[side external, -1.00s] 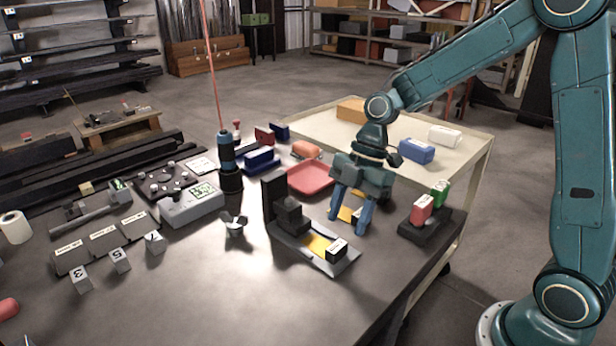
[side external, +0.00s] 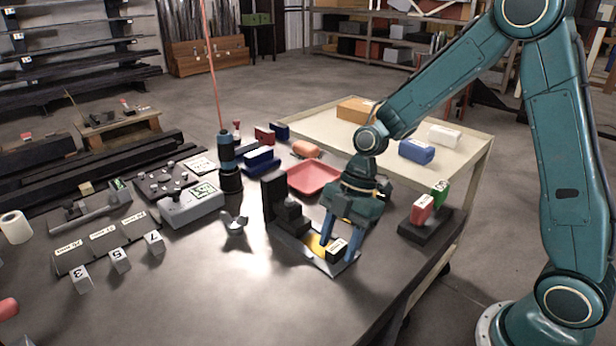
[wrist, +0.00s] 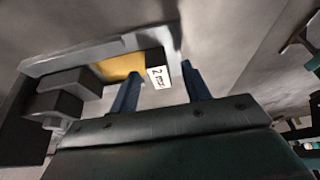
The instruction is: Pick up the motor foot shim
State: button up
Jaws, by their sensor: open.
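The motor foot shim appears to be the yellow plate (side external: 315,245) with a black end block (side external: 338,248) bearing a white label. It lies on a grey metal base beside a dark stepped block (side external: 291,215). In the wrist view the label (wrist: 158,77) reads "2 mm", and part of the yellow plate (wrist: 120,66) shows. My gripper (side external: 338,253) is open and points down over the end block. In the wrist view my gripper (wrist: 160,70) has one blue finger on each side of the labelled end. I cannot tell whether either finger touches it.
A red tray (side external: 313,178) lies behind the base. A dark holder with red and green blocks (side external: 422,209) stands to the right, near the table edge. A hanging dark tool (side external: 230,165) and a small metal funnel-like piece (side external: 235,225) are to the left.

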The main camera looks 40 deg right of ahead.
aim_at(339, 245)
dwell(0.4)
grip_shut()
jog(key=shift+r, duration=0.15)
notch_tip(339, 245, up, 20)
dwell(0.9)
dwell(0.4)
